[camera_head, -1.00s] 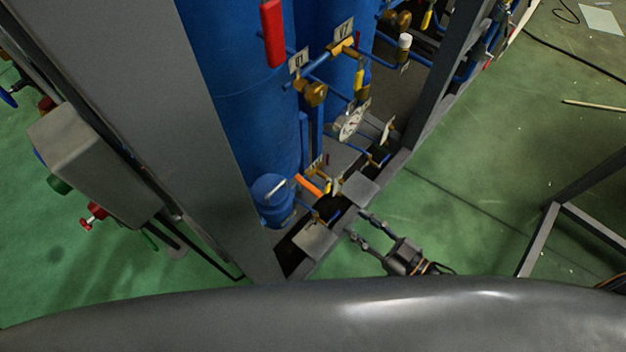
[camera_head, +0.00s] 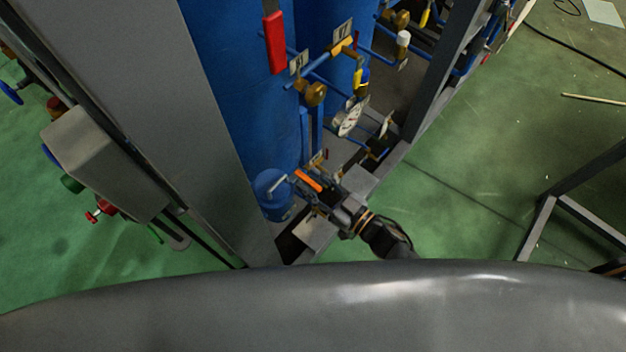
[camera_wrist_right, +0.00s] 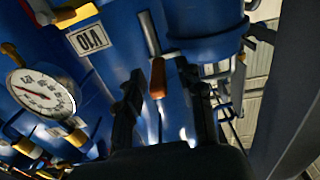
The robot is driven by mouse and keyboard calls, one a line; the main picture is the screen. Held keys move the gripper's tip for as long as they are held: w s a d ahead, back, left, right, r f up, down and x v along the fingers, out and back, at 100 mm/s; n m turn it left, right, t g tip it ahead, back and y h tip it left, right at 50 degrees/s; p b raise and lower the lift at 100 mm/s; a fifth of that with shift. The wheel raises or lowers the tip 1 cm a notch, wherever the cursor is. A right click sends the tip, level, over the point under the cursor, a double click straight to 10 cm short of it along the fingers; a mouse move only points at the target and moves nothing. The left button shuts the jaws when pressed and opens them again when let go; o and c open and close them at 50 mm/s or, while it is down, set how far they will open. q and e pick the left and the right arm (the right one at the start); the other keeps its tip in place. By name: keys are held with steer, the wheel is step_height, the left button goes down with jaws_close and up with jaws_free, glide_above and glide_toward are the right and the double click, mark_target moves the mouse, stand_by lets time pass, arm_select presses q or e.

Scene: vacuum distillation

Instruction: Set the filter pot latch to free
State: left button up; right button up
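The filter pot appears to be the small blue cylinder (camera_head: 272,200) low in the frame, also at the top of the right wrist view (camera_wrist_right: 207,28). A thin silver bar (camera_head: 278,184) sits at its upper side. An orange lever handle (camera_head: 308,181) lies beside it; in the right wrist view this handle (camera_wrist_right: 158,78) hangs close to the silver bar. I cannot tell which of these is the latch. My right gripper (camera_head: 297,184) is open beside the pot. In the right wrist view its fingers (camera_wrist_right: 159,80) stand either side of the orange handle, with gaps; contact is not visible. My left gripper is out of view.
Tall blue tanks (camera_head: 235,100) and a grey post (camera_head: 170,110) stand close by. A pressure gauge (camera_head: 348,121), tagged valves and blue pipes crowd the space above. A grey control box (camera_head: 104,163) is at left. Open green floor (camera_head: 450,190) lies to the right.

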jaws_close()
